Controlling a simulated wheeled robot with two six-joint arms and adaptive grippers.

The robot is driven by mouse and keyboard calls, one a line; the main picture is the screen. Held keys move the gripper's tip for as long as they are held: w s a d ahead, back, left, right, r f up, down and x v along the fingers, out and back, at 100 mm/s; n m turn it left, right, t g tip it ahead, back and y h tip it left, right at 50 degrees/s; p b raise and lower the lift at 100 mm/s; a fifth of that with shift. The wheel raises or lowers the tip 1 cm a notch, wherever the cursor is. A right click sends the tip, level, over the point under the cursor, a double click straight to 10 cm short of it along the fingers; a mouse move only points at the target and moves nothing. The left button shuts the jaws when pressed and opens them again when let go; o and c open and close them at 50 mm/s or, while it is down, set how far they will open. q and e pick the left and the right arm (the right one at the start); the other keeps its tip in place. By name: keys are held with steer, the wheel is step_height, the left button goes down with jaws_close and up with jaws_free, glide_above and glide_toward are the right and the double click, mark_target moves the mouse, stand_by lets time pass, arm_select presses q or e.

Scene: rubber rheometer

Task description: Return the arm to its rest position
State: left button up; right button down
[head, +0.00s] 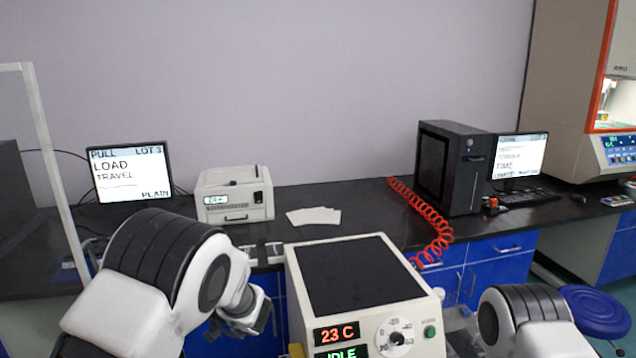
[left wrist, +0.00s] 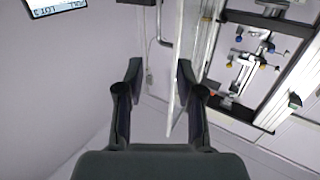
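My left arm (head: 165,265) comes in from the lower left of the head view, bent, with its wrist part low in front of the bench. Its fingertips are not clear there. In the left wrist view my left gripper (left wrist: 158,80) is open, its two dark fingers apart. A pale upright panel edge (left wrist: 179,60) shows near the right finger; I see no grip on it. My right arm (head: 525,320) shows only as a white and black link at the bottom right of the head view. My right gripper is out of sight.
A cream instrument (head: 355,275) reading 23 C stands close in front, between my arms. The dark bench behind holds a screen (head: 130,172), a small white device (head: 233,194), white sheets (head: 313,215) and a black computer tower (head: 450,168) with a red coiled hose (head: 428,215). A blue stool (head: 597,310) stands right.

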arm_select(q)
steer(key=s+a+f+m+t+h, duration=0.15)
steer(key=s+a+f+m, duration=0.3)
steer(key=f, duration=0.65)
steer(key=s+a+f+m+h, duration=0.3)
steer(key=s+f+m, duration=0.15)
steer(key=f, duration=0.75)
steer(key=s+d+f+m+g+h, duration=0.25)
steer(key=s+f+h, duration=0.35)
steer(key=s+f, duration=0.45)
steer(key=s+d+f+m+g+h, duration=0.1)
steer(key=s+d+g+h, duration=0.1)
steer(key=s+d, duration=0.3)
steer(key=s+d+f+g+h, duration=0.1)
steer(key=s+d+g+h, duration=0.2)
steer(key=s, duration=1.1)
steer(key=shift+s+d+m+h, duration=0.2)
steer(key=shift+d+m+h, duration=0.15)
steer(key=shift+d+h, duration=0.65)
steer(key=shift+d+y, duration=0.15)
steer(key=shift+y, duration=0.1)
